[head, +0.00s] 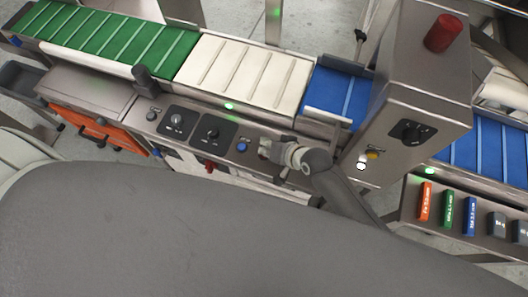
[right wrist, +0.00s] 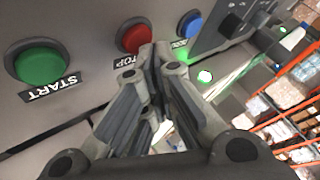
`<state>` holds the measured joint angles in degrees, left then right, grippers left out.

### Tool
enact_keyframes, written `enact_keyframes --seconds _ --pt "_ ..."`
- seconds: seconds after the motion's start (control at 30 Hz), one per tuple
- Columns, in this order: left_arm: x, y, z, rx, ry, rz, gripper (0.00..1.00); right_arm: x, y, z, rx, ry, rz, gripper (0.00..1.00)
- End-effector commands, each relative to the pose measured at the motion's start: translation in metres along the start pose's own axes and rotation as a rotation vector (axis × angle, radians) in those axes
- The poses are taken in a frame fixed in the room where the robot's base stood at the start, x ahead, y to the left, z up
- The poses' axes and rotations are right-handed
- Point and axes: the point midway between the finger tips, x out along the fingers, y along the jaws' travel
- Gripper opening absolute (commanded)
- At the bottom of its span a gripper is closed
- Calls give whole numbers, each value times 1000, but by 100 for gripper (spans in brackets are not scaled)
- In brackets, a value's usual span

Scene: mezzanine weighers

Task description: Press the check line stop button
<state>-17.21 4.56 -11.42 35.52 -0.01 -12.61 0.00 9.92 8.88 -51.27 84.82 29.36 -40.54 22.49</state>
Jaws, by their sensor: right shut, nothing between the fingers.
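The red stop button (right wrist: 134,38) is in the right wrist view, on a grey panel, with its label partly covered by my fingers. A green START button (right wrist: 41,63) is to its left and a blue button (right wrist: 189,23) to its right. My right gripper (right wrist: 157,54) is shut and empty, its fingertips just beside the lower right of the red button. I cannot tell whether they touch it. In the head view my right gripper (head: 268,149) is at the front edge of the conveyor console, right of a blue button (head: 242,147). My left gripper is out of view.
A conveyor runs behind the console, with green (head: 110,40), white (head: 245,72) and blue (head: 338,92) belts. A steel cabinet (head: 420,75) with a red beacon (head: 443,33) stands at the right. An orange drawer (head: 100,125) is at the left.

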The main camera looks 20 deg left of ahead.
Motion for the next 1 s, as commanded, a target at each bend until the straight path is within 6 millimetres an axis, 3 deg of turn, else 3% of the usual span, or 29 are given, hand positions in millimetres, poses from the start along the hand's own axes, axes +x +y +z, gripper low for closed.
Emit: enact_keyframes --seconds 1.0 --pt "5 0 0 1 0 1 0 6 4 5 0 -2 1 0"
